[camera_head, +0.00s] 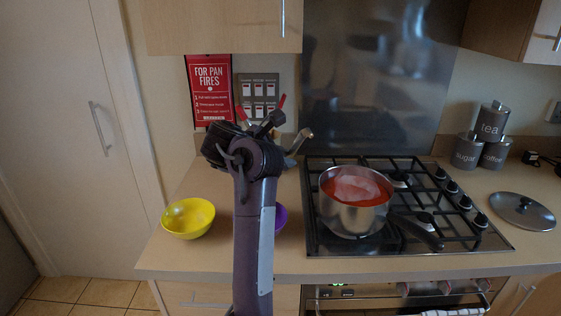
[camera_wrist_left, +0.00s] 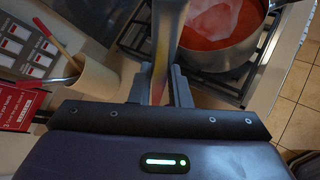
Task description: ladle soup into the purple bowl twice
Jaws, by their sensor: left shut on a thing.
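My left gripper (camera_wrist_left: 160,88) is shut on the metal handle of the ladle (camera_wrist_left: 169,32) in the left wrist view. In the head view my left arm rises in the middle and hides most of the grip; a short metal piece, seemingly part of the ladle (camera_head: 300,142), sticks out to its right. The ladle's cup cannot be made out. The purple bowl (camera_head: 281,217) is mostly hidden behind my arm. The steel pot (camera_head: 353,217) with red soup (camera_head: 352,187) stands on the hob, right of my arm; it also shows in the wrist view (camera_wrist_left: 222,58). My right gripper is out of view.
A yellow bowl (camera_head: 188,218) stands on the counter at left. The pot's handle (camera_head: 418,232) points front right. A lid (camera_head: 522,210) and canisters (camera_head: 483,145) are at right. A holder with a red-handled utensil (camera_wrist_left: 97,78) stands by the wall.

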